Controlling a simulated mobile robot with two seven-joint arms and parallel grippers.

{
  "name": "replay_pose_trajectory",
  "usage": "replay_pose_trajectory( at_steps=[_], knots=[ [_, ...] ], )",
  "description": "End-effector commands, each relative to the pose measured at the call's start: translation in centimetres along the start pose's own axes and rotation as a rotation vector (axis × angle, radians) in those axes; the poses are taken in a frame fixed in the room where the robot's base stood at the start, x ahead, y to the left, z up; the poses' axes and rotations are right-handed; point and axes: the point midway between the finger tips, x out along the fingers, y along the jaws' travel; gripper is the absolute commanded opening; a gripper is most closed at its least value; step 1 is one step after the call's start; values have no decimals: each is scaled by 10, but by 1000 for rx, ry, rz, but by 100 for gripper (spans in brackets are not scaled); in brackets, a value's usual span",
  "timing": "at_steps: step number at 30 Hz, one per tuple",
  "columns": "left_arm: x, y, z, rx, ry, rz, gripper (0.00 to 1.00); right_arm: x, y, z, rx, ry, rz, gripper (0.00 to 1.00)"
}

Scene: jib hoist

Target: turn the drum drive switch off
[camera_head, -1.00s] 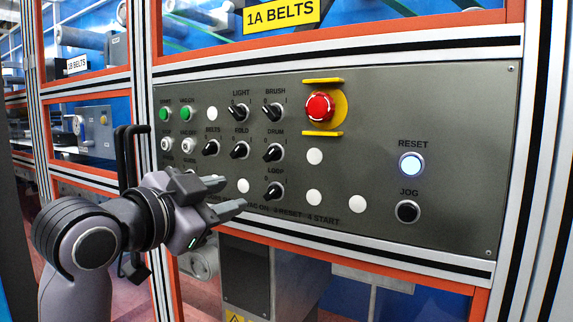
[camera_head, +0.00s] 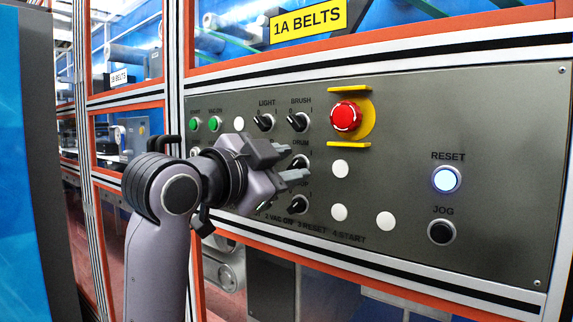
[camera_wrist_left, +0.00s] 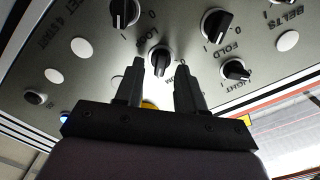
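The drum switch (camera_head: 300,161) is a black rotary knob under the DRUM label on the grey panel, partly hidden by my left gripper (camera_head: 297,163) in the head view. In the left wrist view, which is upside down, the drum switch (camera_wrist_left: 160,60) shows between the tips of my left gripper (camera_wrist_left: 160,68). The two fingers are apart, with visible space on both sides of the knob. I cannot tell how far the tips are from the panel. In the earlier head view its handle leans toward 1; now its angle is unclear. My right gripper is not in view.
The loop switch (camera_head: 297,204) is just below, the brush switch (camera_head: 299,121) just above. The light switch (camera_head: 263,122) is at upper left. A red emergency stop (camera_head: 346,117) with yellow guards is close at right. A lit reset button (camera_head: 446,179) and black jog button (camera_head: 441,232) are farther right.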

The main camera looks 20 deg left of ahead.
Motion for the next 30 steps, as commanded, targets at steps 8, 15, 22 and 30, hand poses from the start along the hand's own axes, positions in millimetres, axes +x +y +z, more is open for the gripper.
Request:
replay_pose_trajectory(
  at_steps=[8, 15, 22, 30],
  knots=[
    [4, 0, 0, 0, 0, 0, 39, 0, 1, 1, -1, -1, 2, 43],
    [4, 0, 0, 0, 0, 0, 0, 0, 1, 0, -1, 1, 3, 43],
    [4, 0, 0, -8, -1, 1, 0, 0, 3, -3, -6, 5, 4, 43],
    [4, -2, -1, -107, -2, 2, 0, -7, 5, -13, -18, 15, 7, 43]
  ],
)
